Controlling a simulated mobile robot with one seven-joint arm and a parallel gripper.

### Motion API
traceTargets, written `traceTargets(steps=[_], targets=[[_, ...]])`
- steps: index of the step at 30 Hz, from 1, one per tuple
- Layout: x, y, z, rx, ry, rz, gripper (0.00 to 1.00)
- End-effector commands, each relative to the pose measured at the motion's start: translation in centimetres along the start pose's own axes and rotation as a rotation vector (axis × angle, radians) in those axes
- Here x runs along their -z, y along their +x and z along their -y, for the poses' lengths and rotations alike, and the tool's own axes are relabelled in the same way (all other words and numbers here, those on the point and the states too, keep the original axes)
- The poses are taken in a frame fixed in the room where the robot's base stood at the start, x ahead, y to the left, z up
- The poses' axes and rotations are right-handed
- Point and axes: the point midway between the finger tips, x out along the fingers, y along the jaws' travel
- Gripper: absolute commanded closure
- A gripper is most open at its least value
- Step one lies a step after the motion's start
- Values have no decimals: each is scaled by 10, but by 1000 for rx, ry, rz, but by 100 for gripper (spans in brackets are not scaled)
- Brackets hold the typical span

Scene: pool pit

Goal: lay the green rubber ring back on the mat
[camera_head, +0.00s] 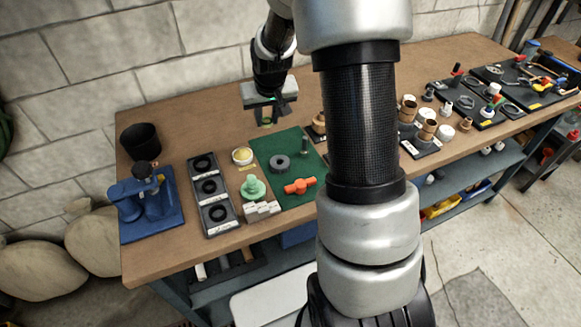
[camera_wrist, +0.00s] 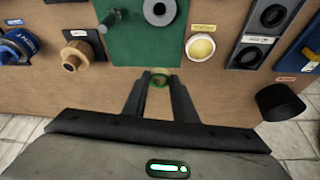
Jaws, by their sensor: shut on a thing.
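My gripper (camera_head: 267,119) is above the back edge of the green mat (camera_head: 262,152). Its fingers also show in the wrist view (camera_wrist: 159,80), shut on the small green rubber ring (camera_wrist: 159,82). In the wrist view the ring appears over the mat's near edge, where green meets brown bench top. The mat (camera_wrist: 140,50) is flat on the bench. A grey ring-shaped part (camera_head: 280,163), a dark upright peg (camera_head: 304,147) and an orange valve-like part (camera_head: 300,186) are on the mat. I cannot tell the exact gap between ring and mat.
A black tray (camera_head: 224,212) with dark rings and a dish with yellow contents (camera_head: 242,155) are left of the mat. A pale green part (camera_head: 253,187) and white blocks (camera_head: 262,209) are near its front left. A black cup (camera_head: 142,140) stands at the back left.

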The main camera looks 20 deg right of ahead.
Motion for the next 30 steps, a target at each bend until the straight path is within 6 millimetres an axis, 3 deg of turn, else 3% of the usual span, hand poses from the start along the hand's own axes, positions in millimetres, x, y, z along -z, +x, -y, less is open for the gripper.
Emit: traceTargets(steps=[4, 12, 24, 30], targets=[[8, 17, -11, -7, 18, 3, 93], [-9, 59, -12, -8, 18, 4, 93], [-26, 98, -12, -8, 18, 3, 93], [-25, 99, -12, -8, 18, 0, 93]])
